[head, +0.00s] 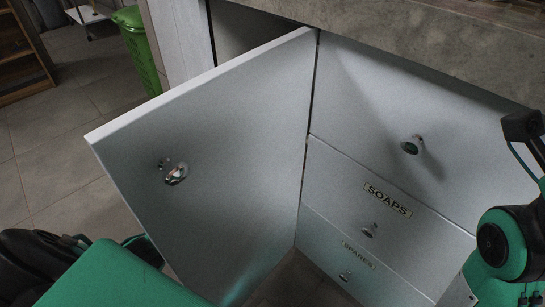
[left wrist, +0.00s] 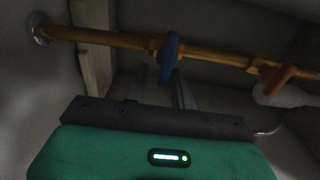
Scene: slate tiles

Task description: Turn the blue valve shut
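In the left wrist view, a blue valve handle (left wrist: 169,58) sits upright across a brass-coloured pipe (left wrist: 110,38) inside a dim cabinet. My left gripper (left wrist: 160,88) is open below the pipe, with its two dark fingers apart. The lower end of the blue handle shows just beyond and between the fingers; I cannot tell whether they touch it. In the head view, the open cabinet door (head: 220,150) hides the valve and my left gripper. My right arm shows at the right edge, but its gripper is not clearly in view.
An orange-red valve handle (left wrist: 280,80) is on the same pipe, to the right, near a pale fitting (left wrist: 275,96). Closed drawers labelled SOAPS (head: 388,200) and SPARES (head: 358,256) are right of the door. A green bin (head: 140,45) stands behind, with open tiled floor at left.

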